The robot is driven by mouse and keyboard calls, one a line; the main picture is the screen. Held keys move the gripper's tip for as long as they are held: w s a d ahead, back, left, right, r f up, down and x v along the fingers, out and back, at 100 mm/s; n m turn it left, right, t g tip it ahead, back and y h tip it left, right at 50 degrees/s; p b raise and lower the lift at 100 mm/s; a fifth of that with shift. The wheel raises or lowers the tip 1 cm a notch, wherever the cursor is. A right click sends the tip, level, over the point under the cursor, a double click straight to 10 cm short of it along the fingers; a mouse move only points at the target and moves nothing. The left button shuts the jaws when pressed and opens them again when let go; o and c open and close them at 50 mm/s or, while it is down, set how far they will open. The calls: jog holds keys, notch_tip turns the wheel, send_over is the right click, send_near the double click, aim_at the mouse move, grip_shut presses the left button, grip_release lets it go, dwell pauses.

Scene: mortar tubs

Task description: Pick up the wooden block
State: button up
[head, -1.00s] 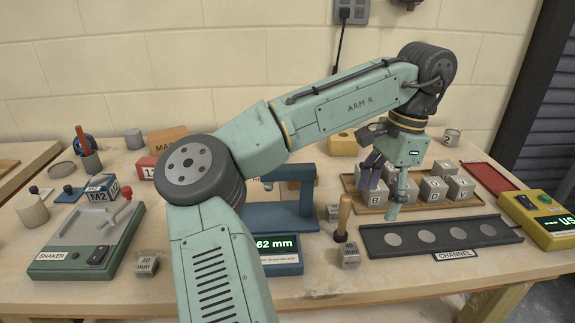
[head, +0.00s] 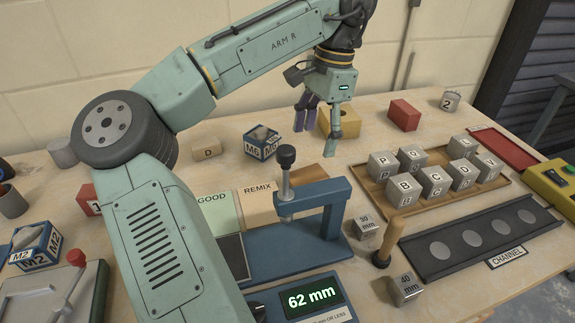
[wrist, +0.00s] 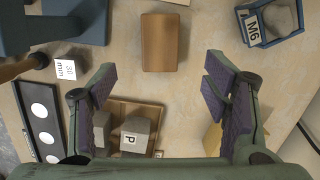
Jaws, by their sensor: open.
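The wooden block (wrist: 162,42) is a plain brown block lying on the table, in full view near the top middle of the wrist view. In the head view the wooden block (head: 307,175) shows only in part, behind the blue press frame. My gripper (head: 319,130) is raised over the back of the table, in front of a yellow block. In the wrist view my gripper (wrist: 160,85) is open with nothing between its purple-padded fingers. The block lies beyond the fingertips, roughly centred between them, and apart from them.
The blue press (head: 335,212) stands in front of the block. A blue M6 bin (head: 262,143) and the yellow block (head: 352,122) are near it. A wooden tray (head: 383,200) of lettered cubes is to the right, with a red block (head: 404,115) behind.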

aim_at(308, 175)
jog(key=shift+w+a+f, duration=0.3)
jog(key=shift+a, duration=0.1)
jog(key=f, duration=0.5)
jog(key=shift+s+a, duration=0.2)
jog(key=shift+s, duration=0.15)
jog(key=f, duration=0.2)
jog(key=f+p, duration=0.1)
jog(key=f, duration=0.1)
jog(key=shift+s, duration=0.4)
jog(key=shift+a+f, duration=0.1)
jog(key=shift+f, duration=0.4)
jog(key=shift+f+p, duration=0.2)
jog(key=shift+p, duration=0.15)
jog(key=shift+c, duration=0.5)
jog(key=shift+f, duration=0.1)
jog(key=c, duration=1.2)
